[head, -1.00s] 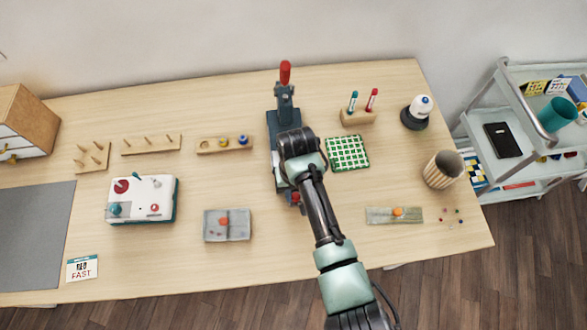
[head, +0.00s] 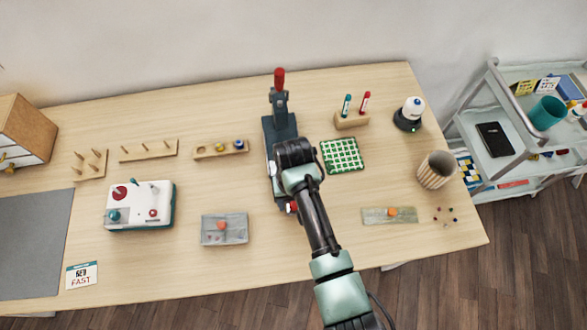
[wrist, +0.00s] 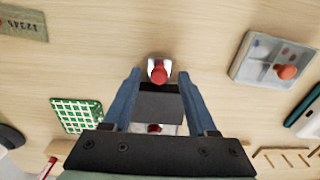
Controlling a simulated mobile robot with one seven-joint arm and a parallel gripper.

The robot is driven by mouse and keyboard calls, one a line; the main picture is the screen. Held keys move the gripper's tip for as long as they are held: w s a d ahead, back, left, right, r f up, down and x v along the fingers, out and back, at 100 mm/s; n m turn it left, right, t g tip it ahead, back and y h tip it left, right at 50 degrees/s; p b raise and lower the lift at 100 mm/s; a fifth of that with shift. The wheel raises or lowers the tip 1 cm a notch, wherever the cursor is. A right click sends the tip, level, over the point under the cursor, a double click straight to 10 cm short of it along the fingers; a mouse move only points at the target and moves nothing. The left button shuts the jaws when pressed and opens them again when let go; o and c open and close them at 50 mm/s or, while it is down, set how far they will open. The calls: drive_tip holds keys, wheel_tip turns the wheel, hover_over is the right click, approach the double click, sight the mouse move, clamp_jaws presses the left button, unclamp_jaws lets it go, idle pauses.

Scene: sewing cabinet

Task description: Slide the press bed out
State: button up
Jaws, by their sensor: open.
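The press (head: 281,125) is dark blue-grey with a red-tipped lever (head: 279,78), standing at the middle back of the table. Its bed runs toward the front, mostly hidden under my arm in the head view. A red knob (head: 291,207) shows at its front end. In the wrist view the red knob (wrist: 158,74) stands on a small white plate. My gripper (wrist: 159,82) is open above it, with one blue finger on each side of the knob. I see no clear contact. A grey block lies between the fingers, behind the knob.
A green gridded pad (head: 342,155) lies close right of the press. A grey tray with an orange knob (head: 224,229) is at left front, and a drab strip (head: 390,215) at right front. The table in front of the press is clear.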

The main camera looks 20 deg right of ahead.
wheel_tip(320, 180, up, 13)
drive_tip(key=shift+f, duration=0.2)
idle(0.5)
